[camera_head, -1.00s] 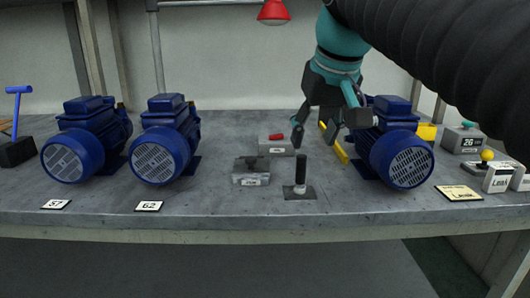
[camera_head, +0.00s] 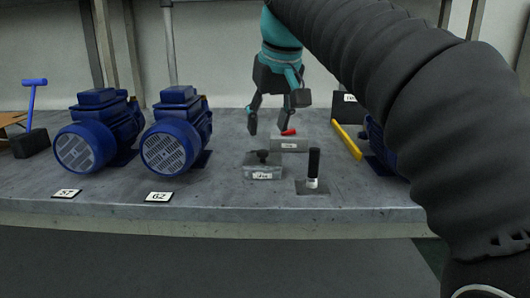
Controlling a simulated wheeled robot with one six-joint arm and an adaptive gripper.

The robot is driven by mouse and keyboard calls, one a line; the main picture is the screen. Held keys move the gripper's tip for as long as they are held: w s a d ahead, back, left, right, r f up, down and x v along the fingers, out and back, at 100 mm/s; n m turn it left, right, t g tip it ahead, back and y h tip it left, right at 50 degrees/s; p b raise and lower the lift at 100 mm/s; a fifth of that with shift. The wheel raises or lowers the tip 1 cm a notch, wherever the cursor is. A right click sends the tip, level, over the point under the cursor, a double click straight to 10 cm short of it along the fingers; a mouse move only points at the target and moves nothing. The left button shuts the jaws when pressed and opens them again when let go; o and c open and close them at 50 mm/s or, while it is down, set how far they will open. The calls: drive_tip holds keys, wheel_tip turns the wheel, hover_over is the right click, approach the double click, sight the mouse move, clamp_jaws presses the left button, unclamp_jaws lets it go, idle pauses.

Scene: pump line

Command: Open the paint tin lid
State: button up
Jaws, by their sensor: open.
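I cannot make out a paint tin or its lid in this view. My gripper (camera_head: 269,128) points down, open with nothing between its fingers, over the middle of the bench. A grey block with a red handle (camera_head: 289,144) lies just below and to the right of it. A grey box with a black knob (camera_head: 263,171) lies nearer the front. The gap between my fingers and these blocks is hard to judge. My dark, ribbed arm covers the right side of the view.
Blue motors (camera_head: 96,134) and (camera_head: 176,134) stand at left, and another is mostly hidden behind my arm. A black post (camera_head: 314,166) stands upright near the front. A yellow bar (camera_head: 346,139) lies to its right. A blue T-handle (camera_head: 33,92) stands far left.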

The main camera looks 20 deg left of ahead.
sight(263, 151)
drive_tip(key=b+x, duration=0.1)
drive_tip(key=x, duration=0.5)
drive_tip(key=shift+w+a+f, duration=0.1)
drive_tip(key=shift+f, duration=0.1)
clamp_jaws()
